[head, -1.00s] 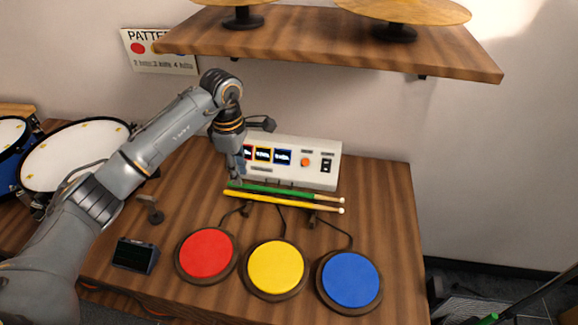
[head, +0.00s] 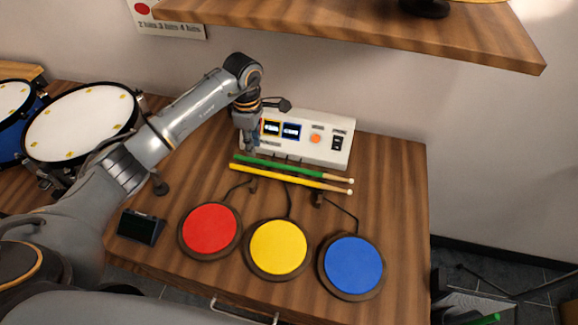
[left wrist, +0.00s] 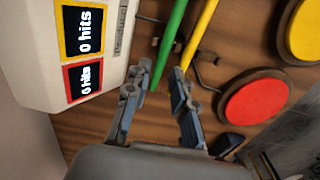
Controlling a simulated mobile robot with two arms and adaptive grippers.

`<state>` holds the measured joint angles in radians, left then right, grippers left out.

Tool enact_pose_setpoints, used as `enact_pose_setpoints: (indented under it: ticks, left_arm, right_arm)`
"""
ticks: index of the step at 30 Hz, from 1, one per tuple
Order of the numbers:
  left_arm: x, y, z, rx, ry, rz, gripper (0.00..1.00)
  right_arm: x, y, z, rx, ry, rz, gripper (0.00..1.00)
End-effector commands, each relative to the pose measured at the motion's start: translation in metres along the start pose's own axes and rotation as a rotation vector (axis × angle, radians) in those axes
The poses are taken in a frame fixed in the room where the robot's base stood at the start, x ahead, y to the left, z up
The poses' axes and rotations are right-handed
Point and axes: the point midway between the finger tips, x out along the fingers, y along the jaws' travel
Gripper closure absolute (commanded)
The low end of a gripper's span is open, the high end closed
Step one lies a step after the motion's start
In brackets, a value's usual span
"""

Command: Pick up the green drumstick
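The green drumstick (head: 280,167) lies on the wooden table, just behind and nearly parallel to a yellow drumstick (head: 290,179). Both have pale wooden tips at the right. My left gripper (head: 250,149) points down near the green drumstick's left end, in front of the white box. In the left wrist view my left gripper (left wrist: 160,76) is open. The green drumstick (left wrist: 171,40) runs to the gap between its fingers, apparently not gripped. The yellow drumstick (left wrist: 200,35) lies beside it, toward the right finger. My right gripper is not in view.
A white box (head: 325,140) with displays stands close behind the sticks. Red (head: 210,229), yellow (head: 279,247) and blue (head: 352,265) pads lie in front with cables. A small black device (head: 142,226) sits left. A wooden shelf (head: 360,35) overhangs the back.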

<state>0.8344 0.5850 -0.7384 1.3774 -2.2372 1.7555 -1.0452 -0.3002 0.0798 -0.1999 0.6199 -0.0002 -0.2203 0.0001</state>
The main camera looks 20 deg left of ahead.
Motion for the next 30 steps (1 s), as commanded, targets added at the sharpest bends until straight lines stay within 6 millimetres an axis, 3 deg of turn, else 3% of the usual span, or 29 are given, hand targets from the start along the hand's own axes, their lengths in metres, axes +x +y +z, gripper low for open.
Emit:
enact_pose_setpoints:
  ticks: [6,10,17,21,30]
  left_arm:
    - [0.033,-0.004,-0.002,-0.003,-0.002,-0.005,0.76]
    - [0.044,-0.004,-0.003,-0.002,-0.001,-0.003,0.76]
    - [0.046,-0.003,-0.003,-0.002,0.0,-0.001,0.76]
    - [0.046,-0.003,-0.003,-0.002,0.0,-0.001,1.0]
    - [0.046,-0.003,-0.003,-0.002,0.0,-0.001,1.0]
  right_arm:
    - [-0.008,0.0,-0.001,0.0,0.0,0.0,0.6]
    - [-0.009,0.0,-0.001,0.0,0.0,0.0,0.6]
    - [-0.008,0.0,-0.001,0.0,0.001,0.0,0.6]
    - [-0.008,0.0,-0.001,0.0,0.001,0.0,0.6]
    - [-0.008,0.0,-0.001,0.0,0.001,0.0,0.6]
